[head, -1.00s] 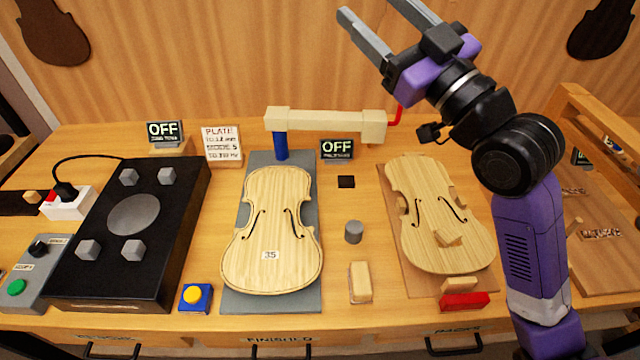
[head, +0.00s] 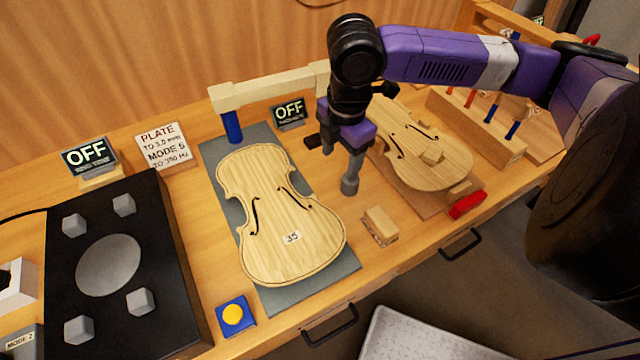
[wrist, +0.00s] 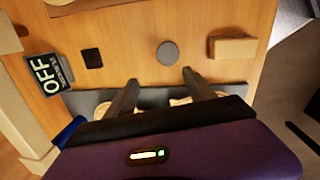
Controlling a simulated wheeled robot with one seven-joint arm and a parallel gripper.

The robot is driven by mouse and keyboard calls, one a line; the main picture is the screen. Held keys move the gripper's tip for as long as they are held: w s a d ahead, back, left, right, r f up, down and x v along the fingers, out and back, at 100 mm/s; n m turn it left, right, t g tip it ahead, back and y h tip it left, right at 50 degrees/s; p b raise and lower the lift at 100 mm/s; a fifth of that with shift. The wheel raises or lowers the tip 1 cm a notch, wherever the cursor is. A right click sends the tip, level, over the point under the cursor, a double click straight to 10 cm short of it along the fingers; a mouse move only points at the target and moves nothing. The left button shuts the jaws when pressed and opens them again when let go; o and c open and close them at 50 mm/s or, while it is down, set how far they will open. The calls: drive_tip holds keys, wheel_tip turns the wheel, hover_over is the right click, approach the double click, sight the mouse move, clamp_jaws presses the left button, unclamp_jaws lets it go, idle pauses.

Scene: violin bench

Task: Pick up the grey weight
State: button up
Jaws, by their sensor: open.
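The grey weight (head: 349,187) is a small dark grey cylinder standing on the bench between the two violin plates. In the wrist view the weight (wrist: 167,54) shows its round top, just beyond the fingertips and roughly centred between them. My gripper (head: 353,168) points down over the weight in the head view, its fingers partly overlapping in sight. In the wrist view my gripper (wrist: 159,76) has its two fingers apart with nothing between them. The exact height of the fingertips over the weight is hard to tell.
A violin plate marked 35 (head: 290,238) lies left of the weight on a grey mat. Another plate (head: 440,165) lies to the right. A wooden block (head: 380,224) stands close in front. A cream arm on a blue post (head: 231,126) is behind. A dark square (wrist: 92,58) marks the bench.

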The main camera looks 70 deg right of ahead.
drive_tip(key=shift+s+d+g, duration=0.15)
drive_tip(key=shift+s+g, duration=0.45)
drive_tip(key=shift+s, duration=0.55)
drive_tip(key=shift+s+d+f+n, duration=0.1)
drive_tip(key=shift+s+n, duration=0.1)
drive_tip(key=shift+n, duration=0.1)
drive_tip(key=shift+w+d+f, duration=0.1)
drive_tip(key=shift+d+f, duration=0.1)
drive_tip(key=shift+f, duration=1.05)
drive_tip(key=shift+w+d+f, duration=0.1)
drive_tip(key=shift+d+f, duration=0.05)
drive_tip(key=shift+f, duration=1.1)
drive_tip(key=shift+d+f, duration=0.2)
drive_tip(key=shift+f, duration=1.05)
clamp_jaws()
